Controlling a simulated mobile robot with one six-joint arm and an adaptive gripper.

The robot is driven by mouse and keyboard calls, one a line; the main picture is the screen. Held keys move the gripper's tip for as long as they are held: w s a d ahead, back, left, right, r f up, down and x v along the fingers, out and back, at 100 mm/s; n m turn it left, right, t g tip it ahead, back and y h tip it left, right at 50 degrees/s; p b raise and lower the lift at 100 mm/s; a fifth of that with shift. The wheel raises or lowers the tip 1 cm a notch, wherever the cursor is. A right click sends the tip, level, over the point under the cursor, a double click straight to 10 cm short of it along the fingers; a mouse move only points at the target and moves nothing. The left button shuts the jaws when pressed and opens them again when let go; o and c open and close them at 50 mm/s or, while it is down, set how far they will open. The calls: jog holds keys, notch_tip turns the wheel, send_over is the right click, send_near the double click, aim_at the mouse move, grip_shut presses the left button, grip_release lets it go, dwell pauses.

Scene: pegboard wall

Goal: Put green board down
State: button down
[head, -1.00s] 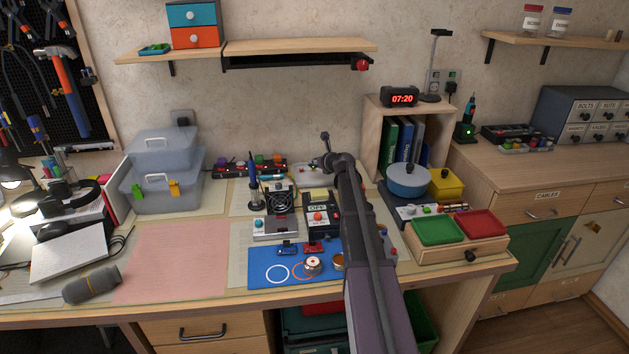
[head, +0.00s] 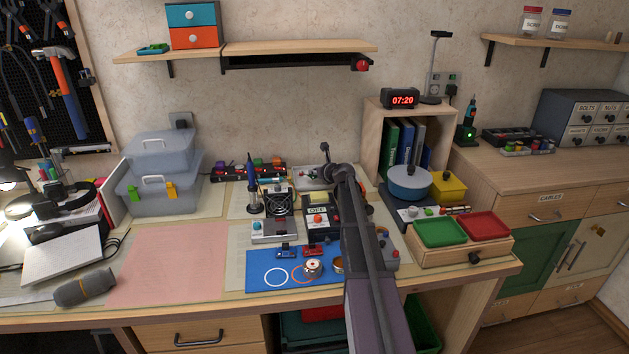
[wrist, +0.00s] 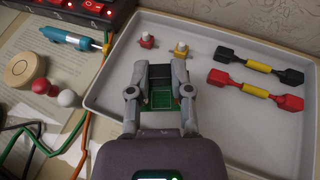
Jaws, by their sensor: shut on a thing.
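In the wrist view my gripper (wrist: 164,78) is shut on a small green board (wrist: 162,98), which shows between the two fingers. The gripper and board are over the left part of a shallow pale grey tray (wrist: 270,116). I cannot tell whether the board touches the tray floor. In the head view the tray (head: 308,173) stands at the back of the bench, partly behind my arm. The board is hidden there.
A red-switched strip (wrist: 92,10) is behind.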

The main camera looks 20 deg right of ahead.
jog(key=shift+f+b, duration=1)
jog(key=shift+f, duration=0.35)
jog(key=shift+f, duration=0.1)
jog(key=c, duration=0.5)
grip_release()
jog(key=shift+c, duration=0.2)
jog(key=shift+r, duration=0.25)
jog(key=p+v, duration=0.4)
jog(key=v, duration=0.8)
jog(key=shift+p, duration=0.3)
